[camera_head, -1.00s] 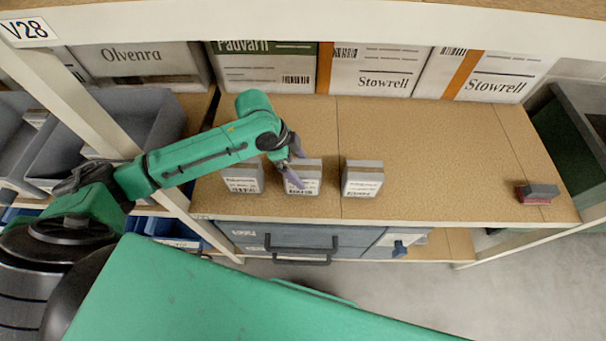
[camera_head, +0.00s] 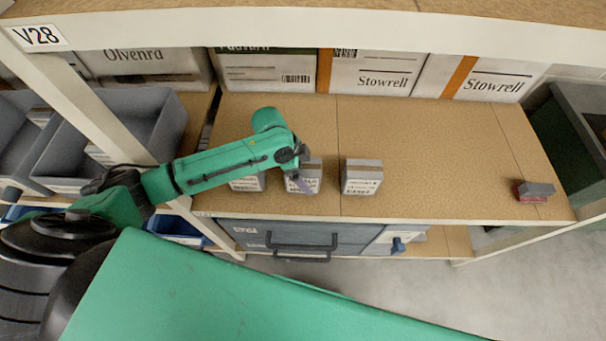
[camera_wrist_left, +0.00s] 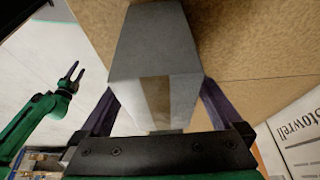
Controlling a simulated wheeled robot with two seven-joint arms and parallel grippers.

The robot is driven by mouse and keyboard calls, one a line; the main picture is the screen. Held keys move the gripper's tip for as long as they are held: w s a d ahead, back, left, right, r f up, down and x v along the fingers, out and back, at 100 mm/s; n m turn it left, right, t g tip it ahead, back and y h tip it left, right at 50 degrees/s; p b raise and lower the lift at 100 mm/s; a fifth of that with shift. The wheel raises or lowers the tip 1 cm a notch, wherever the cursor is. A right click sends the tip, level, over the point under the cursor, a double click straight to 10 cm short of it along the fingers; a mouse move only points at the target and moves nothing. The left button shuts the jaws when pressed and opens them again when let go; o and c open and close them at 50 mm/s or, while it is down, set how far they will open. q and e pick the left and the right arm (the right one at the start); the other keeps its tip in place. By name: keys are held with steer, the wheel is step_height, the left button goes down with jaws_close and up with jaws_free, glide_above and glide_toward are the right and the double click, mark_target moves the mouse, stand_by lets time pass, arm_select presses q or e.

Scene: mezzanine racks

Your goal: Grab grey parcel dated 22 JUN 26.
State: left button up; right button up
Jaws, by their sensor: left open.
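Three grey parcels with white labels and a brown tape band stand in a row on the shelf: a left one (camera_head: 248,184), a middle one (camera_head: 309,184) and a right one (camera_head: 362,178). The dates are too small to read. My left gripper (camera_head: 298,180) is at the middle parcel and partly covers it. In the left wrist view the middle parcel (camera_wrist_left: 155,50) lies between the open fingers of my left gripper (camera_wrist_left: 155,108), one on each side. My right gripper (camera_wrist_left: 75,74) shows in that view, its fingers apart and empty, away from the parcels.
The brown shelf board (camera_head: 440,160) is clear right of the parcels, except for a small dark and red item (camera_head: 534,191). Stowrell boxes (camera_head: 375,72) stand behind. A white upright (camera_head: 110,120) and grey bins (camera_head: 130,125) are at left. A beam crosses above.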

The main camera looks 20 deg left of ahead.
arm_select(q)
jaws_close()
